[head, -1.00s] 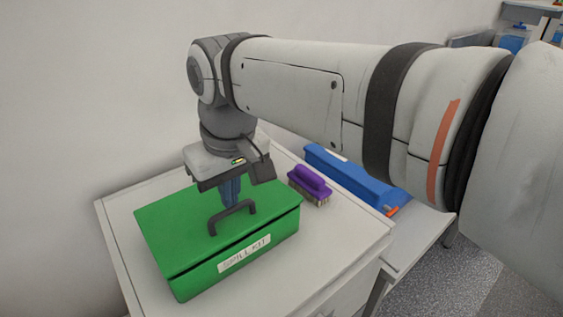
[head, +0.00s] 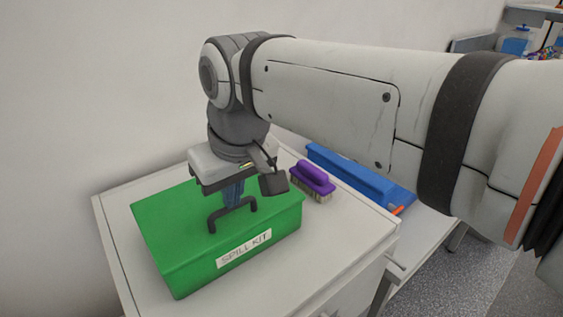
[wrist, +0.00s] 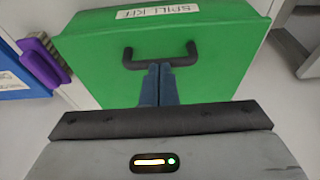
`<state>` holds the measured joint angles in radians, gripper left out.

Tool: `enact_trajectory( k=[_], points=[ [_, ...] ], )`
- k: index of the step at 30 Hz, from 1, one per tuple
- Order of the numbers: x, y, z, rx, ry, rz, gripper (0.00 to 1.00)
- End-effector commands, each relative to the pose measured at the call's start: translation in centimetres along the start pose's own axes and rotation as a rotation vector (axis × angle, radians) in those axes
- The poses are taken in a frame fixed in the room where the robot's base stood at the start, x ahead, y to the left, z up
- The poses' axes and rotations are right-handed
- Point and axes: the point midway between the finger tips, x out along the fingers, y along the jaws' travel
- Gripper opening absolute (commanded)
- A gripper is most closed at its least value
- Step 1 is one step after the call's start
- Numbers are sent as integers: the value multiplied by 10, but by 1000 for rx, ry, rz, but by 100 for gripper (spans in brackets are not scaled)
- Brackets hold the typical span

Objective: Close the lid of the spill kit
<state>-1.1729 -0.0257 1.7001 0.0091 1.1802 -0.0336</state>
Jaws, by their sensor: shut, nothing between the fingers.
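The green spill kit box (head: 190,265) stands on the white cabinet top, with a white "SPILL KIT" label on its front. Its lid (head: 165,225) lies flat on the box, and no gap shows along the front edge. A dark handle (head: 232,214) stands up from the lid. My gripper (head: 233,200) points down just behind the handle, with its blue fingers together and empty. In the wrist view the fingertips (wrist: 159,68) are at or very near the lid, beside the handle (wrist: 160,61). Whether they touch the lid is hard to tell.
A purple brush (head: 313,180) stands right of the box on the cabinet top (head: 345,235). A blue case (head: 350,178) lies beyond it on a lower surface. A wall is close behind. The cabinet's front right is clear.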

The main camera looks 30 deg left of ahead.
Motion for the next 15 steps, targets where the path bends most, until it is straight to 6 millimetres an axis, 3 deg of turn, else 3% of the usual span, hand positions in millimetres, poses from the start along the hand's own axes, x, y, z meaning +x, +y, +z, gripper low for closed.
enact_trajectory(
  k=[1, 8, 15],
  points=[
    [11, 0, 7, 0, -34, -1, 0],
    [8, 0, 5, 0, -36, -1, 0],
    [-26, 1, -10, 4, -19, 1, 0]
  ],
)
